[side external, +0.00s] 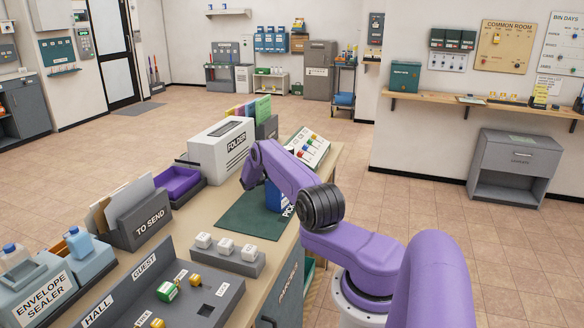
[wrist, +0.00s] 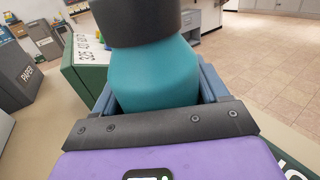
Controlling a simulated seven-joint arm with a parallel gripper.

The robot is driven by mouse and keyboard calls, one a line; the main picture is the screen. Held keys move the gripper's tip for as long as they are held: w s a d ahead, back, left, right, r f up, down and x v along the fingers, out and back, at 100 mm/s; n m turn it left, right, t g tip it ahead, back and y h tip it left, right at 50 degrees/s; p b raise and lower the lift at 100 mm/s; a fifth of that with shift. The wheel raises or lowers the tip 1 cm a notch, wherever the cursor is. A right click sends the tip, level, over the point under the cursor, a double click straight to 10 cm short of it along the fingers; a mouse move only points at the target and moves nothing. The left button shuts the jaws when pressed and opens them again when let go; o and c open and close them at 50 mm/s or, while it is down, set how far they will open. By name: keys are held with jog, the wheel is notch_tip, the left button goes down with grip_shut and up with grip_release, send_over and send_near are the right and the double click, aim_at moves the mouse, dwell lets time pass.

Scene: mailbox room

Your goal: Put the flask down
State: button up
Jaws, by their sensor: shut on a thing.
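A teal flask (wrist: 155,80) with a dark cap fills the middle of the wrist view. My gripper (wrist: 157,92) is shut on it, with a blue finger at either side of its body. The flask's lower end is hidden, so I cannot tell whether it touches the surface. In the side view, my arm hides most of the gripper and flask. A small blue part shows under the wrist, over the dark green mat (side external: 243,215) on the counter.
A white FOLDER box (side external: 221,148) and a purple tray (side external: 179,183) stand beyond the mat. A grey block with white buttons (side external: 226,247) lies nearer. The TO SEND holder (side external: 143,220) is at left. A green-sided box (wrist: 88,68) stands near the flask.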

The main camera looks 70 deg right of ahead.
jog(key=o, duration=1.3)
jog(key=shift+f, duration=0.1)
jog(key=shift+c, duration=0.2)
